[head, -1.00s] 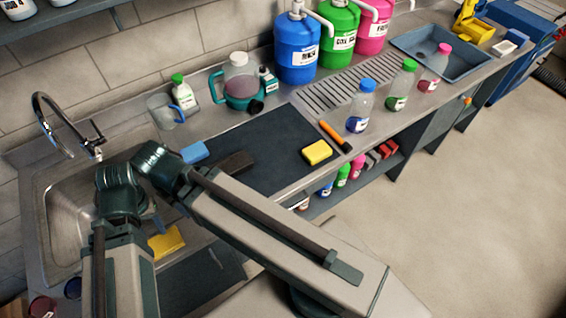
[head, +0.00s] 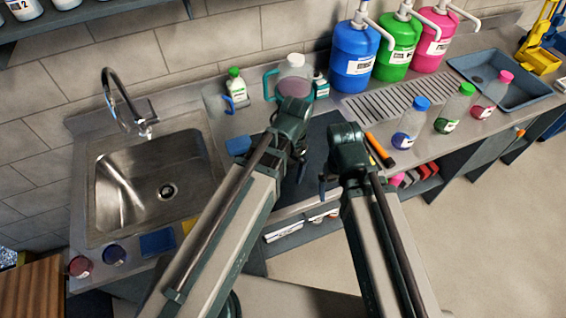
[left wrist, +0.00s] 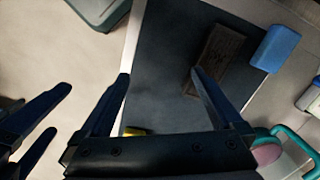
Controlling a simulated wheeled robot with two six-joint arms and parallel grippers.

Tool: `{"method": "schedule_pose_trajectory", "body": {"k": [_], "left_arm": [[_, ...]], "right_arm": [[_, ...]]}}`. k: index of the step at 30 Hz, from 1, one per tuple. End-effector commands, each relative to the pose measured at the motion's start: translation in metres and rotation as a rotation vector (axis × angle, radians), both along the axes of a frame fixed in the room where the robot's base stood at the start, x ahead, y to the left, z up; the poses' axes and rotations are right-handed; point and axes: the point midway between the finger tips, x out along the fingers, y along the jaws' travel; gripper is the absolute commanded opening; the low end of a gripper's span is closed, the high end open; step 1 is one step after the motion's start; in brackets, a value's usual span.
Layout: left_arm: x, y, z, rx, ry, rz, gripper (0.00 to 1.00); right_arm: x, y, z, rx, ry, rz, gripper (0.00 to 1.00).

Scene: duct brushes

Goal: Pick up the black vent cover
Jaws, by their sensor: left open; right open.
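The black vent cover (left wrist: 217,58) is a dark slatted rectangle lying on the dark mat (left wrist: 160,30) in the left wrist view. In the head view my left arm hides it. My left gripper (left wrist: 161,73) is open and empty above the mat. Its right fingertip overlaps the near end of the cover in the left wrist view; I cannot tell the height between them. In the head view the left gripper (head: 301,168) points down at the mat. My right gripper (head: 323,186) is open and empty beside it, over the mat's right part; its fingers (left wrist: 60,109) show at the left of the wrist view.
A blue block (left wrist: 276,48) lies just beyond the cover. A teal-handled jug (head: 293,75) and small bottles stand behind the mat. A yellow sponge (left wrist: 133,130) is partly hidden. The sink (head: 150,185) is left; capped bottles (head: 411,122) stand right. The two grippers are close together.

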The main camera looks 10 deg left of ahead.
Motion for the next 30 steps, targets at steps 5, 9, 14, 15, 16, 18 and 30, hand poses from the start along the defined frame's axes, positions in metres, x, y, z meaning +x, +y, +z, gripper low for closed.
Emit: {"method": "schedule_pose_trajectory", "body": {"k": [5,9,14,15,16,18,30], "left_arm": [[0.056,0.045,0.015,-0.043,0.0,-0.225,1.0],[0.077,0.069,0.019,-0.063,-0.005,-0.352,1.0],[0.084,0.081,0.02,-0.07,-0.01,-0.414,1.0],[0.084,0.081,0.02,-0.07,-0.009,-0.418,1.0],[0.084,0.081,0.02,-0.071,-0.01,-0.42,1.0],[0.084,0.081,0.018,-0.071,-0.01,-0.421,1.0],[0.084,0.08,-0.025,-0.07,-0.009,-0.419,1.0]], "right_arm": [[0.0,0.0,0.015,0.0,0.0,0.001,1.0],[0.0,0.0,0.019,0.0,0.0,0.001,1.0],[0.0,0.0,0.021,0.0,0.0,0.001,1.0],[0.0,0.0,0.02,0.0,0.0,0.001,1.0],[0.0,0.0,0.02,0.0,0.0,0.001,1.0],[0.0,0.0,0.019,0.0,0.0,0.001,1.0],[0.0,0.0,-0.024,0.0,0.0,-0.001,1.0]]}}
